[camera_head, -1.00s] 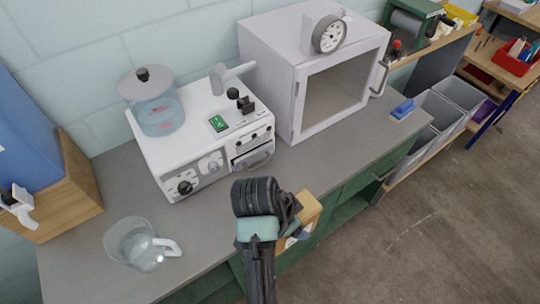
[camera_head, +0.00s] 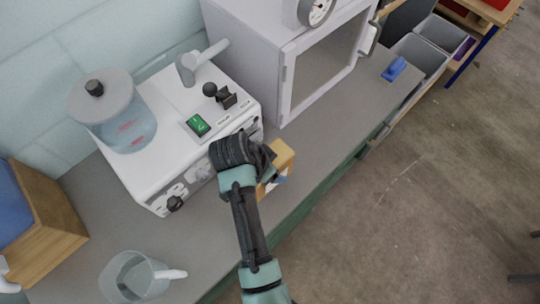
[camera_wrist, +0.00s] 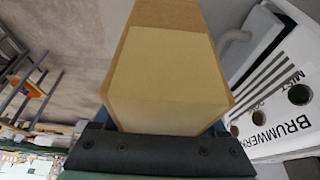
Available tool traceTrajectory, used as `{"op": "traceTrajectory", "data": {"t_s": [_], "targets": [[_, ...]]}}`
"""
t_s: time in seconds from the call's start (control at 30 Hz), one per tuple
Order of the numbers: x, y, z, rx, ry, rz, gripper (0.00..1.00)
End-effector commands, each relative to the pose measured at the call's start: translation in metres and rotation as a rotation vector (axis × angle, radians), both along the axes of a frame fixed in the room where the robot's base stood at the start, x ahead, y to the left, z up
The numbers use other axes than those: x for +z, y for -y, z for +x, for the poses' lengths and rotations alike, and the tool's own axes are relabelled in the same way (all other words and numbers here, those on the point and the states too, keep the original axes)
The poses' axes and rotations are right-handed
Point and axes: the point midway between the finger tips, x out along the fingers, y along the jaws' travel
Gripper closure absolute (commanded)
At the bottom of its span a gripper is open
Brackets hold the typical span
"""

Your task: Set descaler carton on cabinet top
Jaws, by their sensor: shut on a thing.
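The descaler carton, a tan box (camera_head: 283,156), is held in my gripper (camera_head: 264,166) above the front edge of the grey worktop, just right of the white machine. My gripper is shut on it and partly hides it in the head view. In the wrist view the carton (camera_wrist: 165,80) fills the middle, with its plain tan faces showing and the dark gripper body (camera_wrist: 160,152) below it. The pale grey cabinet (camera_head: 245,62) with a windowed door stands behind and to the right, apart from the carton. Only part of its top shows.
A round dial (camera_head: 316,10) stands on the cabinet top. The white machine (camera_head: 150,172) carries a clear lidded tank (camera_head: 125,130). A clear jug (camera_head: 130,278) stands front left, and a blue item (camera_head: 394,69) lies on the worktop (camera_head: 340,120) right of the cabinet.

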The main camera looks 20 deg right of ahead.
Motion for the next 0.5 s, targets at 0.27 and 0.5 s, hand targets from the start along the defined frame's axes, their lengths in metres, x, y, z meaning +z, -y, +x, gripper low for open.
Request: {"op": "traceTrajectory", "data": {"t_s": [0.27, 0.5], "targets": [[-0.034, 0.0, 0.0, 0.001, 0.0, 0.0, 1.0], [-0.046, 0.0, 0.001, 0.001, 0.005, 0.0, 1.0]]}}
